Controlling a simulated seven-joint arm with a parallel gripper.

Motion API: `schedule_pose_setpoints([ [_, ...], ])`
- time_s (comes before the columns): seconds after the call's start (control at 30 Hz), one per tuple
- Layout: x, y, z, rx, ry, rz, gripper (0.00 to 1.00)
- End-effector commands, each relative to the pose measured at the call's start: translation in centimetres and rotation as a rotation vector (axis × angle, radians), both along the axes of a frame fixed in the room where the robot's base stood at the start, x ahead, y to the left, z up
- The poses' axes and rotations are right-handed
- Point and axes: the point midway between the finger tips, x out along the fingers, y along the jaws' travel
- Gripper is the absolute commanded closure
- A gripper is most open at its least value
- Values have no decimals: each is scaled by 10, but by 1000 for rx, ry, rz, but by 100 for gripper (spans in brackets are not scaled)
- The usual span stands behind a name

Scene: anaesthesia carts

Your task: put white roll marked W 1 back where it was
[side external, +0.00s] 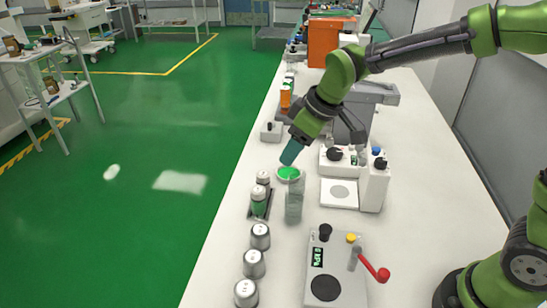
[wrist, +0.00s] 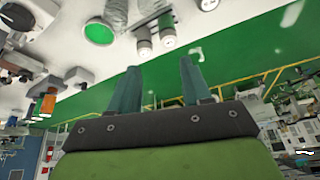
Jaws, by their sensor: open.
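My gripper (side external: 291,153) is open and empty, tilted downward just above a round dish with a green face (side external: 289,173). Its two teal fingers (wrist: 160,75) stand apart in the wrist view with nothing between them. No mark W 1 is readable in either view, so I cannot tell which thing is the white roll. Two small pale-topped cylinders, one at the back (side external: 263,178) and one in front (side external: 258,199), stand by a dark tray left of the dish. Pale-ended cylinders also show in the wrist view (wrist: 143,46). Several grey-white capped cylinders (side external: 260,236) stand in a row nearer the camera.
A clear upright cylinder (side external: 294,203) stands close in front of the dish. A control box with a red-knobbed lever (side external: 335,270) is nearer. The bench's left edge borders green floor.

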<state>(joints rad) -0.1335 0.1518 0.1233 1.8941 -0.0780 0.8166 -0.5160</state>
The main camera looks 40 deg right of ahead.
Motion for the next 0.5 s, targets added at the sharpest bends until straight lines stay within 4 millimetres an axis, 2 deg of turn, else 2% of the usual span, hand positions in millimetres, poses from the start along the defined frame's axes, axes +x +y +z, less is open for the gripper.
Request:
schedule_pose_setpoints([
  [0.03, -17, -15, 19, 20, -21, -72, 52],
  [0.2, -82, -55, 54, 122, -58, -338, 52],
  [0.4, -149, -85, 63, 265, -90, -598, 52],
  [0.5, -170, -91, 61, 320, -98, -679, 52],
])
